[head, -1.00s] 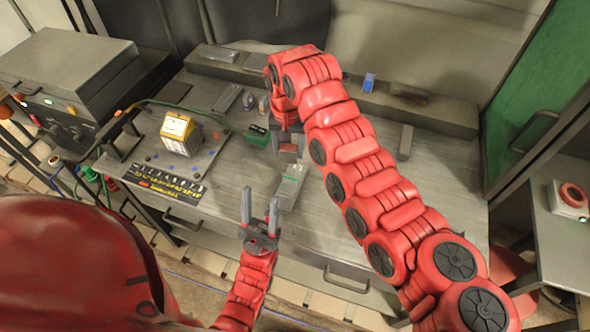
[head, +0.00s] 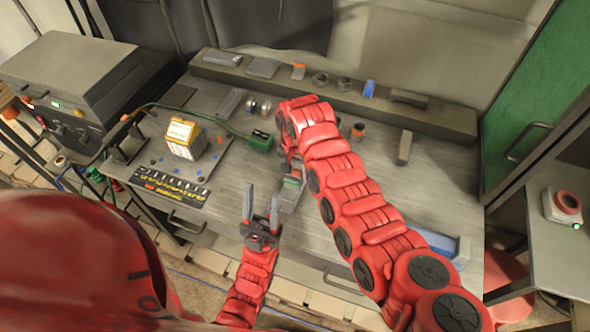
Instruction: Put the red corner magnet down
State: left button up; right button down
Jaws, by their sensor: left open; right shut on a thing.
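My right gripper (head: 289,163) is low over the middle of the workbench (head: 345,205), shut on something. My own red wrist and arm cover most of it, so the red corner magnet is not clearly visible; its place matches this grip. A pale, green-topped block (head: 291,192) lies on the bench just below the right gripper in the picture. I cannot tell whether they touch. My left gripper (head: 262,207) is open and empty, fingers pointing away from me, near the bench's front edge.
A yellow-and-white box (head: 184,138) stands on a dark plate at left. A green connector (head: 260,141) with a cable lies right of it. Small parts line the back ledge (head: 440,113). A blue-sided tray (head: 445,248) is at front right. The bench between is mostly clear.

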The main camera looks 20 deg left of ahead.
aim_at(295, 171)
jog(key=shift+f, duration=0.15)
jog(key=shift+c, duration=0.8)
grip_release()
jog(key=shift+r, duration=0.3)
notch_tip(295, 171, up, 4)
jog(key=shift+w+a+r+b, duration=0.1)
jog(key=shift+r+b, duration=0.05)
jog(key=shift+b, duration=1)
notch_tip(295, 171, up, 8)
jog(key=shift+f, duration=0.25)
